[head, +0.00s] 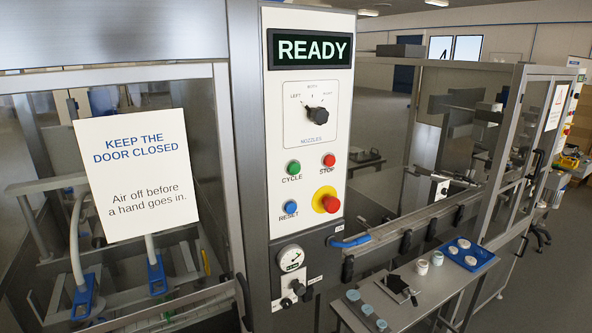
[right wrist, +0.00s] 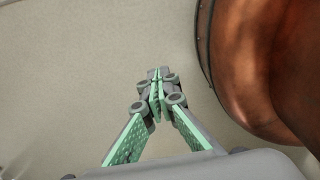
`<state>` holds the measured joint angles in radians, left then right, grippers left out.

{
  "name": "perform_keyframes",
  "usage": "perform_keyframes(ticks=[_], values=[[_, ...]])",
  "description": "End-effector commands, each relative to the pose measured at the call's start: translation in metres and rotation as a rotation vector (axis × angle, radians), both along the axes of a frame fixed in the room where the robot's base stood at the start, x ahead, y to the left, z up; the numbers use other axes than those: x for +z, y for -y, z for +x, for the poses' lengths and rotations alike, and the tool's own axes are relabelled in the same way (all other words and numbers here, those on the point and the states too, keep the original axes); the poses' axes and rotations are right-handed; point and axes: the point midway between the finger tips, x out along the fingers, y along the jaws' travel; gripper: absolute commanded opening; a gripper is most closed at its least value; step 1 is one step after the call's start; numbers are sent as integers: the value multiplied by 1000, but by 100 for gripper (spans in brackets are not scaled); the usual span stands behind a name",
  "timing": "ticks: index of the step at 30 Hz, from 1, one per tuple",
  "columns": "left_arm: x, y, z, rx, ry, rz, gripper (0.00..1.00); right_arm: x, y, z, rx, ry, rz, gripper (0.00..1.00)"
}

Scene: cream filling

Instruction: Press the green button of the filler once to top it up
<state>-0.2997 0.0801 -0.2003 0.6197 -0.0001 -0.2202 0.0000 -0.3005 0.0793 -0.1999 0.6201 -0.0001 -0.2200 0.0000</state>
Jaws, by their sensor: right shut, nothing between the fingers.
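The filler's panel (head: 305,130) stands upright in the middle of the head view, and its display (head: 310,49) reads READY. The green button (head: 293,167), labelled CYCLE, sits on the panel's left side. To its right is the red STOP button (head: 329,160), and below are the blue RESET button (head: 290,207) and a red emergency knob on yellow (head: 326,200). A selector knob (head: 317,115) labelled NOZZLES is above. My right gripper (right wrist: 155,75) shows only in the right wrist view, shut and empty over a plain pale surface. My left gripper is not in view.
A door sign (head: 137,175) hangs on the glass left of the panel. A gauge (head: 291,258) sits below the panel. A bench (head: 450,290) with jars and a blue tray (head: 485,255) stands at lower right. A large brown rounded object (right wrist: 265,70) is close beside my right gripper.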

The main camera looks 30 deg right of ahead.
Motion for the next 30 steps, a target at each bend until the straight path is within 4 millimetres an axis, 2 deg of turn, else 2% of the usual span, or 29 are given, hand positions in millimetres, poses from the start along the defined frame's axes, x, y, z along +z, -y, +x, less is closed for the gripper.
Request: perform_keyframes(ticks=[15,19,23,30], values=[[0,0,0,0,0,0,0,0,1,1,1,1,-2,0],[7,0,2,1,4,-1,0,10,2,14,-1,12,-2,0],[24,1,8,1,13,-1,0,37,-3,46,-9,38,-2,0],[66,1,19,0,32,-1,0,119,-5,123,-29,89,-4,0]])
